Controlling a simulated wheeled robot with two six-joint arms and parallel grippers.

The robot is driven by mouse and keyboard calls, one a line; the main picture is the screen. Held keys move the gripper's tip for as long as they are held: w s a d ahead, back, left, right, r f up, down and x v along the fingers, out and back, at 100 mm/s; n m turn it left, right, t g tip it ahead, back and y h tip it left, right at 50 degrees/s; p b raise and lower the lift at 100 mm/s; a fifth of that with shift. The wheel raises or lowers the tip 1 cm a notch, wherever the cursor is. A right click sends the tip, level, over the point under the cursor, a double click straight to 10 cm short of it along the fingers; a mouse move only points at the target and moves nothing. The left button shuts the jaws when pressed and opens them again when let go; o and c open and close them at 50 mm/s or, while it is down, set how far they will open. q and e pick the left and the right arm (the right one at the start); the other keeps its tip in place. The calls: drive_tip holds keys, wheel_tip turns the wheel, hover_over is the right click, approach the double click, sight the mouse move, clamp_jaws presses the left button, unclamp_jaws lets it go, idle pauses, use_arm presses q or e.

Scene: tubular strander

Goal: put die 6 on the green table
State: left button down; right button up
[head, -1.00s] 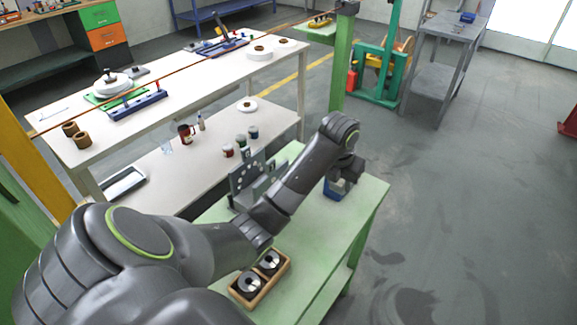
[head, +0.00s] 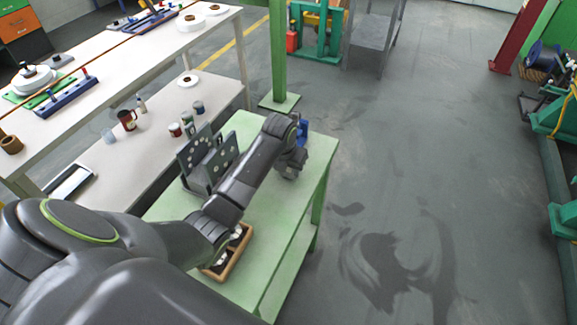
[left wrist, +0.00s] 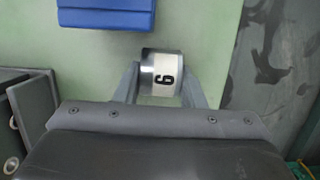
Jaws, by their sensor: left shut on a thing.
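Die 6 (left wrist: 150,75), a short shiny metal cylinder with a white label marked 6, sits between the fingers of my left gripper (left wrist: 160,84) in the left wrist view. That gripper is shut on it. In the head view my left gripper (head: 290,172) is over the far right part of the green table (head: 270,225), and the die is hidden there. The green tabletop (left wrist: 205,25) is behind the die in the left wrist view; I cannot tell whether the die touches it. My right gripper is not in view.
A blue object (head: 303,128) is just beyond my left gripper; it also shows in the left wrist view (left wrist: 105,15). A grey holed fixture (head: 195,165) stands left of the arm. A wooden tray (head: 238,256) is partly hidden by my arm. Open floor lies right.

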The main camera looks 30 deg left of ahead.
use_arm(q)
drive_tip(key=shift+f, duration=0.15)
drive_tip(key=c, duration=0.9)
unclamp_jaws()
drive_tip(key=shift+r, duration=0.4)
drive_tip(key=v, duration=1.1)
drive_tip(key=shift+s+r, duration=0.2)
drive_tip(key=shift+r, duration=0.1)
